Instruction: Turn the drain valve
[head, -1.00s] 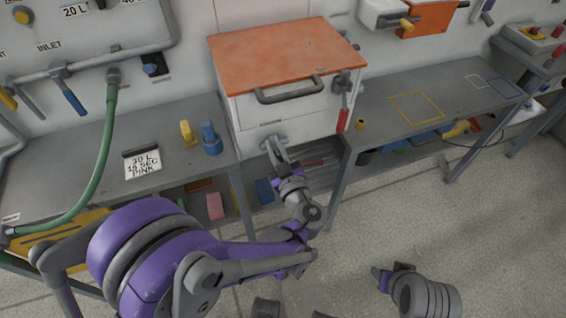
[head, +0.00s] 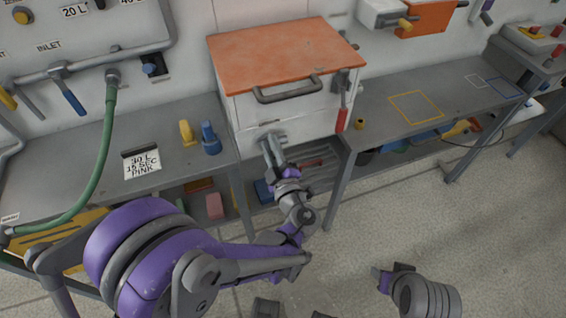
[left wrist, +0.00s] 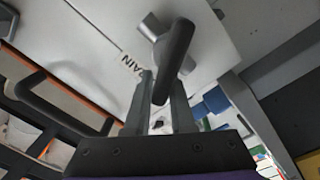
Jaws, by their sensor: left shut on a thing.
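The drain valve is on the lower front of the white box (head: 290,103) with the orange lid. In the left wrist view, the valve's dark lever handle (left wrist: 174,62) is on a grey stub, beside a label partly readable as "DRAIN" (left wrist: 133,70). My left gripper (head: 270,143) reaches up to the valve from below. Its two fingers (left wrist: 160,88) are on either side of the handle and shut on it. In the head view, the fingers largely hide the valve.
A red-handled lever (head: 342,118) is on the box's right side, and a bar handle (head: 290,90) crosses its front. A yellow and a blue fitting (head: 211,139) stand on the left bench. A green hose (head: 106,140) hangs further left. A lower shelf holds several small items.

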